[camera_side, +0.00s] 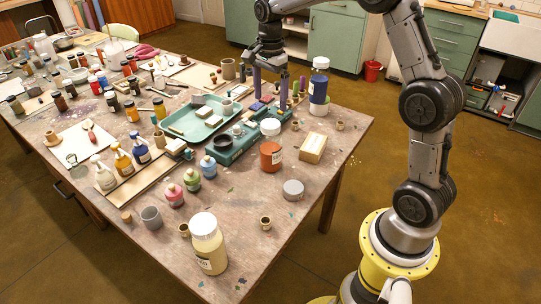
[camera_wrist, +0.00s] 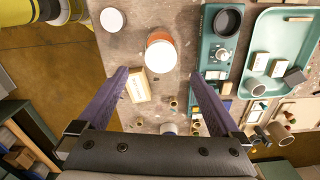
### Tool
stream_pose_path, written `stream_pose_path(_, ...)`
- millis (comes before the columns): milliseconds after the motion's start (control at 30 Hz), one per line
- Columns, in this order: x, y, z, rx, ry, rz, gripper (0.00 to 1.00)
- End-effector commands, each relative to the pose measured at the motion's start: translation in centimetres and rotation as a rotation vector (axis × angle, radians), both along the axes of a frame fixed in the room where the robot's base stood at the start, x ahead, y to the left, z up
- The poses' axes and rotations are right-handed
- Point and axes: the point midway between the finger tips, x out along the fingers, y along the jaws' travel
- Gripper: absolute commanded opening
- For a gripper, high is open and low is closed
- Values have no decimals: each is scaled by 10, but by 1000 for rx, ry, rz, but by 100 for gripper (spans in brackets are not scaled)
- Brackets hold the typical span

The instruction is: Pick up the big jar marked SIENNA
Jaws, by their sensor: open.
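An orange-brown big jar (camera_side: 271,157) with a white lid stands upright on the table, right of the middle. Its white label is too small to read, so I cannot confirm SIENNA. The jar also shows in the wrist view (camera_wrist: 160,54), ahead of my fingertips. My gripper (camera_side: 270,92) points down behind the jar in the side view, apart from it. In the wrist view my gripper (camera_wrist: 158,74) has its two purple fingers wide apart with nothing held. A blue big jar (camera_side: 318,88) and a cream big jar (camera_side: 209,248) also stand on the table.
A wooden box (camera_side: 312,148) is right of the orange-brown jar. A teal scale (camera_side: 232,149) and a teal tray (camera_side: 203,121) lie to its left. Small cups stand nearby. Bare table lies toward the front right.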

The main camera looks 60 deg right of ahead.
Motion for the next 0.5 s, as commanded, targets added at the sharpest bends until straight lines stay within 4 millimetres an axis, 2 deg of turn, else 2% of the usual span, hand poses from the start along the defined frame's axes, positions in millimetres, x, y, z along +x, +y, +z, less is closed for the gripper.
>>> stream_pose_path(133, -2, -2, -18, 2, 5, -4, 100)
stream_pose_path(400, -1, -2, -68, 2, 4, -2, 100)
stream_pose_path(500, -1, -2, -79, 0, 2, -2, 100)
